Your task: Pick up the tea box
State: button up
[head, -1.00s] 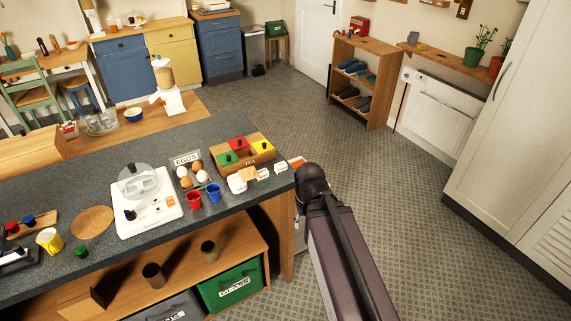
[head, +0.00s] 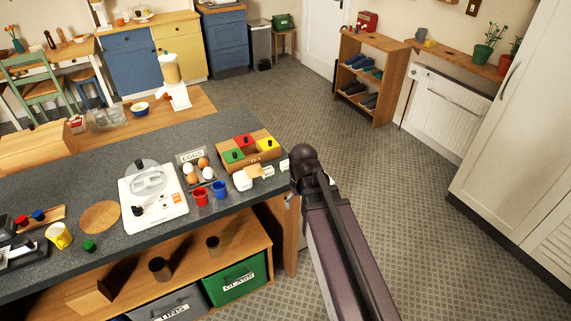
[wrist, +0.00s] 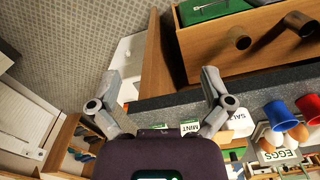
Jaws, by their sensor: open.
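The wooden tea box (head: 263,156), labelled TEA and holding red, yellow and green compartments, sits at the counter's right end in the head view. Small pale packets stand in front of it. In the wrist view, a white-and-green packet marked MINT (wrist: 210,128) lies near my right finger, next to a white one marked SALT (wrist: 238,119). My gripper (wrist: 162,92) is open and empty, its fingers spread wide over the counter edge and floor. In the head view my arm ends just right of the tea box, and my fingers are hidden.
An egg tray (head: 188,157), a red cup (head: 200,197) and a blue cup (head: 220,190) stand left of the tea box. A lower shelf holds a green crate (head: 235,281). Floor on the right is clear.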

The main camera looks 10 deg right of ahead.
aim_at(286, 162)
jog(key=w+r+n+p, duration=0.1)
jog(key=w+r+p, duration=0.3)
jog(key=w, duration=0.8)
jog(key=w+r+n+p, duration=0.2)
jog(key=w+r+p, duration=0.1)
jog(key=w, duration=0.9)
jog(key=shift+w+a+r+p, duration=0.2)
jog(key=shift+r+p, duration=0.2)
jog(key=shift+r, duration=0.4)
notch_tip(286, 162, down, 9)
jog(key=b, duration=0.8)
jog(key=shift+r+b, duration=0.2)
jog(key=shift+b, duration=0.15)
jog(key=shift+s, duration=0.1)
jog(key=f+b, duration=0.3)
jog(key=shift+d+f, duration=0.1)
jog(key=shift+d, duration=0.25)
jog(key=shift+f+b, duration=1)
jog(key=shift+b, duration=0.1)
